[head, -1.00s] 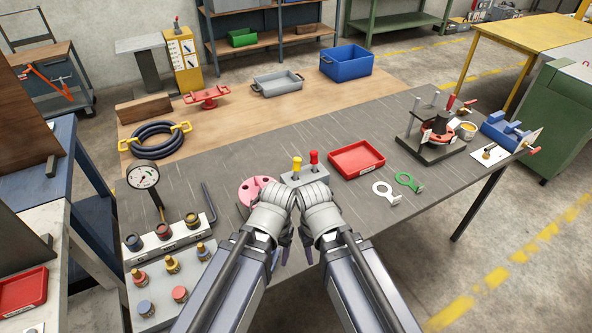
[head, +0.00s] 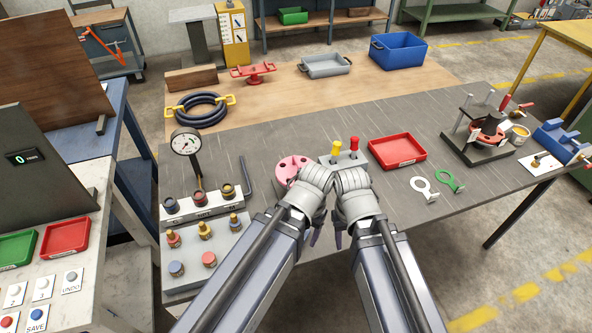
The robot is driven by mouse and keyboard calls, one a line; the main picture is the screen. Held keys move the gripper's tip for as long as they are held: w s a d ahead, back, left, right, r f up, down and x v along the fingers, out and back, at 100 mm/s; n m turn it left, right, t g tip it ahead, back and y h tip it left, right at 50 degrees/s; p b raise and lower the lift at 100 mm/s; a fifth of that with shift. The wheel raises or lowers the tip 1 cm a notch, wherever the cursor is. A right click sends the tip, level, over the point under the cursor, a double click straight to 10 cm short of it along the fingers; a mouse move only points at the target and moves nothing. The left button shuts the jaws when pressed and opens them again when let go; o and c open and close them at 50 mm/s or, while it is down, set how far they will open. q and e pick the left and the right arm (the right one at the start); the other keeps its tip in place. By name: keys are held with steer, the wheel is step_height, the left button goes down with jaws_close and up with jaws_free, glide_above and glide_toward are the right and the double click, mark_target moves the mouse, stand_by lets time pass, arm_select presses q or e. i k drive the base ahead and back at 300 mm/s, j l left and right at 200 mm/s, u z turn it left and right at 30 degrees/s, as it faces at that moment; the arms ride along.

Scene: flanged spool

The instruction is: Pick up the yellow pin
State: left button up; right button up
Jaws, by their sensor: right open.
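The yellow pin (head: 336,148) stands upright in a grey block (head: 325,160) on the dark bench top, beside a red pin (head: 354,146). Just in front of the block are the wrists of both my arms, side by side, partly covering the view of it. My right gripper (head: 338,240) is open, mostly hidden below its wrist, apart from the yellow pin. My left gripper (head: 315,236) is also mostly hidden under its wrist, and I cannot tell its jaw state. A pink disc with holes (head: 290,166) lies left of the block, partly covered by my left wrist.
A red tray (head: 398,151) lies right of the block. A white ring tag (head: 424,190) and a green one (head: 449,181) lie farther right. A dial gauge (head: 187,143) and a hex key (head: 246,178) are at left. A fixture (head: 476,147) stands at right.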

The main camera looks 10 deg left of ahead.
mark_target(337, 146)
steer(key=i+l, duration=0.55)
steer(key=l, duration=0.3)
steer(key=i+l+u, duration=0.2)
steer(key=i+l, duration=0.15)
steer(key=l, duration=0.25)
steer(key=u, duration=1.25)
